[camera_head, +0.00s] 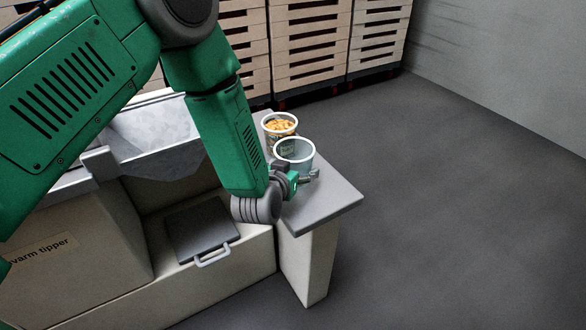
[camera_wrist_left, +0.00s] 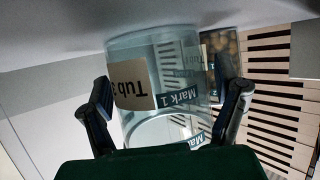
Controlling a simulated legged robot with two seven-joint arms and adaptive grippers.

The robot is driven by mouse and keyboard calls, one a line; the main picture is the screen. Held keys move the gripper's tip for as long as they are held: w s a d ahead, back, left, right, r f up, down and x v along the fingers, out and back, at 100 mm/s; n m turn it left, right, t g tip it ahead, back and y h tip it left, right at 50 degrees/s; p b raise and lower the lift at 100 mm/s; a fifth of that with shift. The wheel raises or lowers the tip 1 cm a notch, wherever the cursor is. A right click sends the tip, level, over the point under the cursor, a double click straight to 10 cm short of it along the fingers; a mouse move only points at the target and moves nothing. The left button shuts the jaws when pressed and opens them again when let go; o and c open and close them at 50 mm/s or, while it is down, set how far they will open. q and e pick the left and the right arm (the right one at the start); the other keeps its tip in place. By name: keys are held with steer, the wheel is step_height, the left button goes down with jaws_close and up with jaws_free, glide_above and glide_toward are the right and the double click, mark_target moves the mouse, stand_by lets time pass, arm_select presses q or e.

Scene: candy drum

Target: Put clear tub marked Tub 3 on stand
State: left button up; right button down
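The clear tub (camera_head: 295,153) is empty and stands upright on a narrow grey-topped ledge (camera_head: 335,199). In the left wrist view, the clear tub (camera_wrist_left: 160,85) appears upside down, with a label reading "Tub" and a partly cut-off 3, and a blue "Mark 1" band. My left gripper (camera_head: 295,180) is low at the tub's near side. In the left wrist view my left gripper (camera_wrist_left: 168,105) is open, with one finger on each side of the tub and small gaps visible. My right gripper is not in view. I cannot tell which surface is the stand.
A second tub (camera_head: 279,126), filled with orange-brown pieces, stands just behind the clear one. A beige machine labelled "warm tipper" (camera_head: 45,249) with a grey hatch (camera_head: 202,234) is at the left. Stacked slatted crates (camera_head: 308,40) line the back. The floor at the right is clear.

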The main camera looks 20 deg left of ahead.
arm_select(q)
steer(key=shift+s+a+r, duration=0.1)
steer(key=shift+s+a, duration=0.05)
steer(key=shift+a, duration=0.15)
steer(key=p+v, duration=0.3)
steer(key=v, duration=0.8)
steer(key=s+a+f+g, duration=0.2)
steer(key=s+f+g, duration=0.2)
steer(key=s, duration=0.5)
steer(key=s+a+f+g, duration=0.2)
steer(key=s+f+g, duration=0.2)
steer(key=s, duration=0.5)
steer(key=s+a+f+m+g, duration=0.1)
steer(key=s+a+f+g, duration=0.1)
steer(key=s+f+g, duration=0.3)
steer(key=s+f, duration=0.3)
steer(key=s, duration=0.1)
steer(key=shift+s+a, duration=0.35)
step_height(320, 180, up, 4)
steer(key=p, duration=0.4)
steer(key=shift+w, duration=0.1)
